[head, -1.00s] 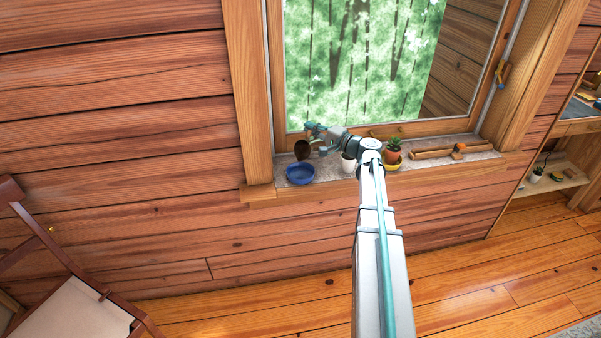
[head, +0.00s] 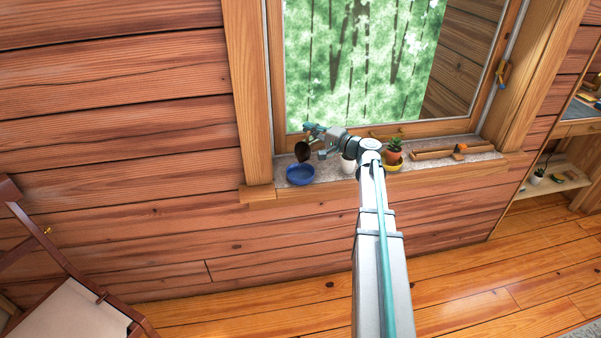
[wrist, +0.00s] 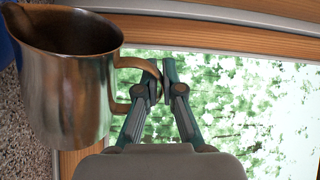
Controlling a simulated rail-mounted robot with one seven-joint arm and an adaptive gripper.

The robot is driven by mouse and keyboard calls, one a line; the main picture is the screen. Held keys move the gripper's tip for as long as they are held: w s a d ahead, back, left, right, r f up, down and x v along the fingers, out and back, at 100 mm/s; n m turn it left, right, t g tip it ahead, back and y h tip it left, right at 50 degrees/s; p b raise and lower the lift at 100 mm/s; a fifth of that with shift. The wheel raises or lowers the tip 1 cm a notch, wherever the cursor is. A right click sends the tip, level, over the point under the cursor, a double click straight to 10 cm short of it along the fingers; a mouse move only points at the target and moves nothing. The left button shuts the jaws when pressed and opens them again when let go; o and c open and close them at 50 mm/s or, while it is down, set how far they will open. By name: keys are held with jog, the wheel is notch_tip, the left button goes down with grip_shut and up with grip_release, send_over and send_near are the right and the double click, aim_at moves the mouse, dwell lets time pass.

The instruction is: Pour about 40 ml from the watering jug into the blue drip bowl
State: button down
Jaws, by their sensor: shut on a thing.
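The watering jug is a brown metal pitcher (wrist: 75,95), close up at the left of the wrist view. In the head view the jug (head: 302,152) is small and dark, held above the blue drip bowl (head: 299,175). Against the window frame, it looks tipped well over, its spout towards the bowl side. My gripper (wrist: 163,70) is shut on the jug's handle; it also shows in the head view (head: 318,132). A sliver of blue, likely the bowl, shows at the wrist view's upper left edge. I cannot make out any stream or the bowl's contents.
The bowl stands at the left end of the stone windowsill (head: 440,156). A white pot (head: 348,164) is partly behind my arm. A succulent (head: 393,150) in a pot on a yellow saucer (head: 394,167) stands further right. The window is close behind the jug.

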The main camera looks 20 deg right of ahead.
jog(key=shift+w+d, duration=0.35)
jog(key=shift+d, duration=0.15)
jog(key=shift+f+n+b, duration=0.15)
jog(key=shift+n+b, duration=0.25)
jog(key=shift+b, duration=0.45)
dwell(0.6)
